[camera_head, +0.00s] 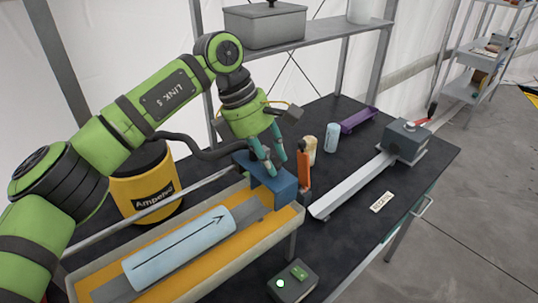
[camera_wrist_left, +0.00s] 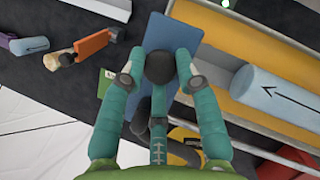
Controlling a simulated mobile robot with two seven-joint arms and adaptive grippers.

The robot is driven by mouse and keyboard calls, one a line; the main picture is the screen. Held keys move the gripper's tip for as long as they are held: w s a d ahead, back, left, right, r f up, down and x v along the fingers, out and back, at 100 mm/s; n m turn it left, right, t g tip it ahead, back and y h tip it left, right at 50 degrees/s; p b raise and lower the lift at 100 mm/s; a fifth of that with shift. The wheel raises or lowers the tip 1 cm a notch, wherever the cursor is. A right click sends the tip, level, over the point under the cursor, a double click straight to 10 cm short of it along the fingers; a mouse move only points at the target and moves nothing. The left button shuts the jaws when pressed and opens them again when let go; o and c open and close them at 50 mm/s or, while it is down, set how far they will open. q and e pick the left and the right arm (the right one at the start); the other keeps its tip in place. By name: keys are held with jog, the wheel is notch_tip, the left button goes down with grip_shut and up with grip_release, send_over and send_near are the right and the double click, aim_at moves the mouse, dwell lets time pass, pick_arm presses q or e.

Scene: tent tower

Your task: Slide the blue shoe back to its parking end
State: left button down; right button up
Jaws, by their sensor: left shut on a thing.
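The blue shoe (camera_head: 281,188) is a blue block at the right end of a long tray (camera_head: 292,216) with a yellow lining. In the left wrist view the shoe (camera_wrist_left: 165,32) shows as a flat blue plate with a round black knob (camera_wrist_left: 158,68). My left gripper (camera_head: 273,170) is above the shoe, with its teal fingers (camera_wrist_left: 160,78) shut on the knob from both sides. A pale blue cylinder (camera_head: 180,248) lies in the tray, left of the shoe and apart from it. Its black arrow points toward the shoe end. My right gripper is in neither view.
A metal rod (camera_head: 150,205) runs along the tray's far side, near a yellow drum (camera_head: 145,180). A green-buttoned box (camera_head: 292,282) sits in front.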

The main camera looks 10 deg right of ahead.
aim_at(253, 172)
pick_arm(q)
jog(key=c, duration=1)
grip_release()
jog(key=shift+d+r, duration=0.2)
jog(key=shift+d, duration=0.05)
jog(key=shift+o, duration=0.5)
jog(key=shift+w+d+f, duration=0.1)
jog(key=shift+d, duration=0.15)
jog(key=shift+a+r, duration=0.2)
jog(key=shift+a, duration=0.05)
jog(key=v, duration=1.1)
jog(key=shift+r, duration=0.25)
jog(key=shift+d, duration=0.1)
